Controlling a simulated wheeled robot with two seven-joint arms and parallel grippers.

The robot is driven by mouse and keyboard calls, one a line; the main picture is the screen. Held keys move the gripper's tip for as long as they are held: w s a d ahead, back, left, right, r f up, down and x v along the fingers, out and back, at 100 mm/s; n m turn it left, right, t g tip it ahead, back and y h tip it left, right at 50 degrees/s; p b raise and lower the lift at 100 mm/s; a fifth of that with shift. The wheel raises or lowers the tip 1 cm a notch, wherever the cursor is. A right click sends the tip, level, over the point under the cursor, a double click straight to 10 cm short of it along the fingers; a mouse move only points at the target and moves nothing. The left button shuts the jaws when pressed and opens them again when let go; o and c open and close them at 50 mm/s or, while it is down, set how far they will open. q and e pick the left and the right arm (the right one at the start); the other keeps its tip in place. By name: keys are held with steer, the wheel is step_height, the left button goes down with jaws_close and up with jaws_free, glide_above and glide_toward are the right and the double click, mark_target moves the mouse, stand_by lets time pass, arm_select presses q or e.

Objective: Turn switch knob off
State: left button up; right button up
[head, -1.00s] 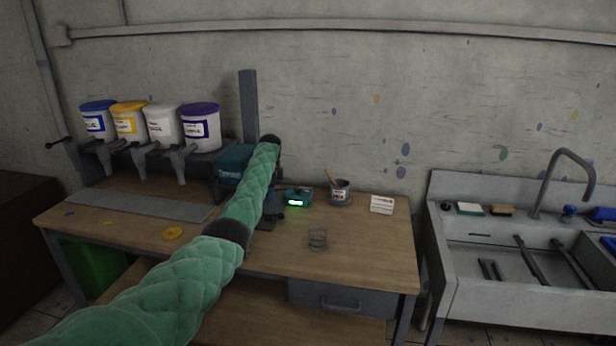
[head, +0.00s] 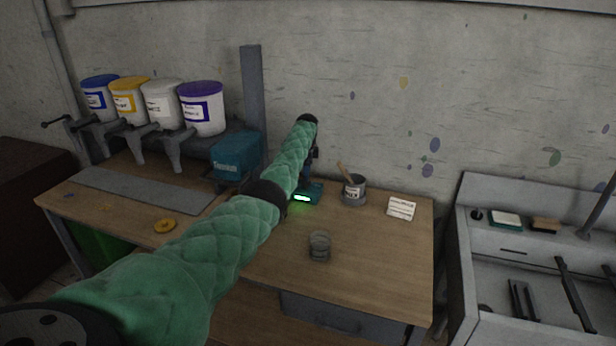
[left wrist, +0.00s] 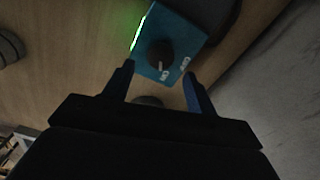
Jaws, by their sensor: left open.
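The switch box is a small teal box with a glowing green display (head: 303,197) on the wooden table. In the left wrist view the switch box (left wrist: 180,32) shows a dark round knob (left wrist: 160,54) with a pale pointer mark and white lettering beside it. My left gripper (left wrist: 160,82) is open, its two fingers apart at the near edge of the box, with the knob just beyond the fingertips, between their lines. In the head view my left gripper (head: 312,160) is mostly hidden behind my green-sleeved arm. My right gripper is in no view.
A teal machine (head: 236,155) stands left of my arm. Paint buckets (head: 203,110) are at the back left. The table's front right is clear.

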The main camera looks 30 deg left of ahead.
mark_target(306, 185)
arm_select(q)
step_height(306, 185, down, 3)
steer(key=shift+w+r, duration=0.1)
steer(key=shift+r, duration=0.1)
steer(key=shift+f, duration=0.7)
steer(key=c, duration=1)
